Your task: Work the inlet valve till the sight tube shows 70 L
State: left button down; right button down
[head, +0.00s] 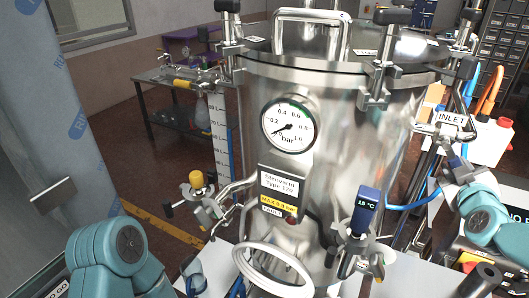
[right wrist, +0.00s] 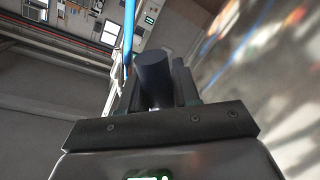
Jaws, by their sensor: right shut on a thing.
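The steel tank (head: 345,150) stands in the middle of the head view. The sight tube's white scale (head: 220,140) runs up its left side; the liquid level is too small to read. The INLET label (head: 452,120) marks the inlet valve's pipework at the tank's right. My right gripper (head: 455,162) is beside this pipework, just below the label, partly hidden by its own arm. In the right wrist view it is shut on a dark round handle (right wrist: 153,78). How far the valve is turned cannot be told. My left arm shows at lower left, its gripper out of view.
A pressure gauge (head: 289,125) reads near the low end of its dial. A blue hose (head: 408,206) runs to the right. A wrapped panel (head: 60,80) stands left.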

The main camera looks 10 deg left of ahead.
jog(key=shift+w+a+f+m+t+b, duration=0.25)
jog(key=shift+a+m+b, duration=0.4)
jog(key=shift+m, duration=0.5)
jog(key=shift+w+a+f+m+t+b, duration=0.1)
jog(key=shift+w+a+m+t+b, duration=0.2)
jog(key=shift+a+m, duration=0.75)
jog(key=shift+w+a+f+m+t+b, duration=0.2)
jog(key=shift+a+m+b, duration=0.4)
jog(key=shift+m, duration=0.7)
jog(key=c, duration=1.1)
grip_release()
jog(key=shift+o, duration=1)
jog(key=shift+w+f, duration=0.1)
